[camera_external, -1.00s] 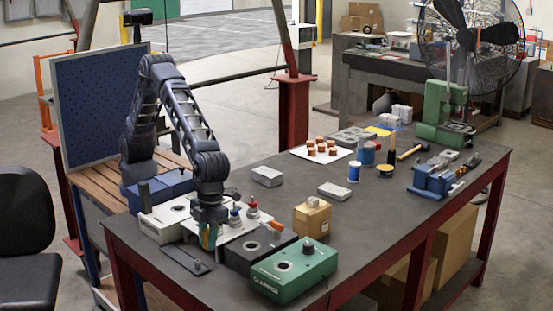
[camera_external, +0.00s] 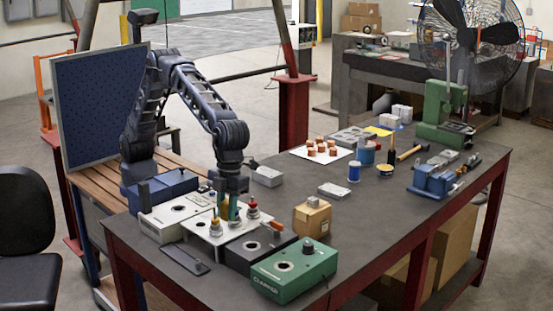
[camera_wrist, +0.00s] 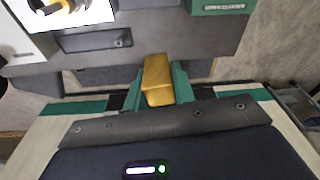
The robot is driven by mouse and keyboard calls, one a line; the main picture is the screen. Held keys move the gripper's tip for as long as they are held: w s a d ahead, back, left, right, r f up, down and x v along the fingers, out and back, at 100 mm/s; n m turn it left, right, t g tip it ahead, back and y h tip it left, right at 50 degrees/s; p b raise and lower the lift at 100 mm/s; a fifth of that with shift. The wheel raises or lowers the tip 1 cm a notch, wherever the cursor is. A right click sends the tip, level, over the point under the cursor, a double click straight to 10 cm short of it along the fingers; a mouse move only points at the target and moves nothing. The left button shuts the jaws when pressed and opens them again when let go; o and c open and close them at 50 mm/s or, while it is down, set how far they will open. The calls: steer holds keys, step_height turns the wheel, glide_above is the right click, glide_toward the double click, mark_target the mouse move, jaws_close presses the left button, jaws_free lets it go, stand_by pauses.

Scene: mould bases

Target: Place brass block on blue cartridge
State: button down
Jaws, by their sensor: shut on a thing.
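The brass block (camera_wrist: 157,78) is gripped between the two teal fingers of my gripper (camera_wrist: 159,84) in the wrist view. In the external view my gripper (camera_external: 230,209) holds it above the light plate (camera_external: 199,226) among the cartridges. A yellow-topped cartridge (camera_external: 216,228) stands in front of my gripper, and a red-topped cartridge (camera_external: 252,210) stands to its right. The blue cartridge cannot be made out now; my gripper may hide it. A yellow-and-black part (camera_wrist: 64,7) shows at the wrist view's top left.
A dark mould base (camera_external: 243,260) and a green one (camera_external: 305,275) stand to the right. A white base (camera_external: 157,228) is at the left. A flat dark plate (camera_external: 185,261) lies in front. A cardboard box (camera_external: 312,217) stands behind the green base.

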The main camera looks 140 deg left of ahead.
steer(key=w+a+r+n, duration=0.1)
steer(key=w+a+n, duration=0.1)
steer(key=a, duration=0.9)
steer(key=w+a+r+n, duration=0.1)
steer(key=w+a+n, duration=0.1)
steer(key=a, duration=1)
step_height(320, 180, up, 5)
steer(key=n+t+y, duration=0.2)
steer(key=n, duration=1)
glide_above(357, 164)
steer(key=f, duration=1.2)
steer(key=s+f, duration=0.1)
steer(key=f, duration=0.6)
steer(key=shift+a+f, duration=0.1)
steer(key=shift+f, duration=0.1)
steer(key=c, duration=1.6)
jaws_free()
steer(key=shift+f, duration=0.1)
steer(key=o, duration=0.4)
steer(key=shift+o, duration=0.2)
